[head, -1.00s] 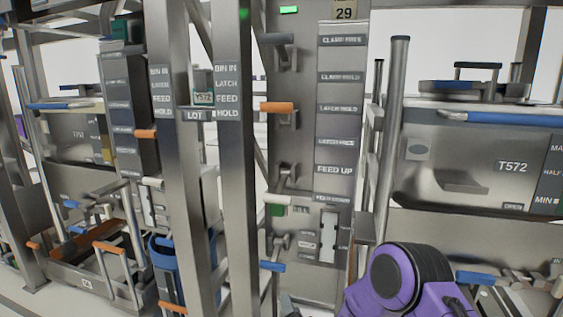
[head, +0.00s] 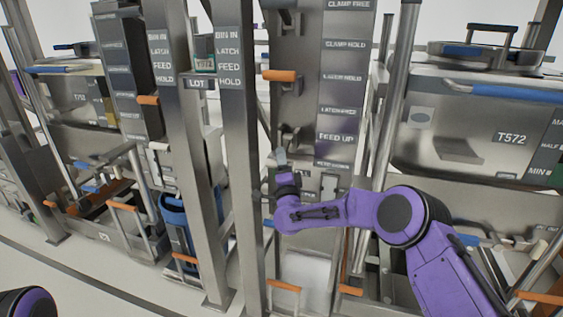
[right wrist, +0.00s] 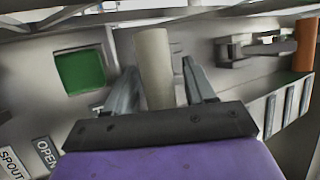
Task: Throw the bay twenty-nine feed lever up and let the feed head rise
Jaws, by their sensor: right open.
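My right gripper (head: 281,158) is open in front of the bay twenty-nine column, just left of the FEED UP label (head: 336,138). In the right wrist view its two fingers (right wrist: 163,85) stand on either side of a pale, round lever handle (right wrist: 154,55). The handle lies between the fingers with gaps visible, so it is not clamped. In the head view my gripper and wrist hide this handle and the lower label. The feed head itself I cannot make out. My left gripper is out of view.
An orange handle (head: 280,76) sticks out above my right gripper. A steel post (head: 238,150) stands close to its left. In the right wrist view a green square (right wrist: 80,72) is left of the fingers and an orange grip (right wrist: 305,42) is at the right.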

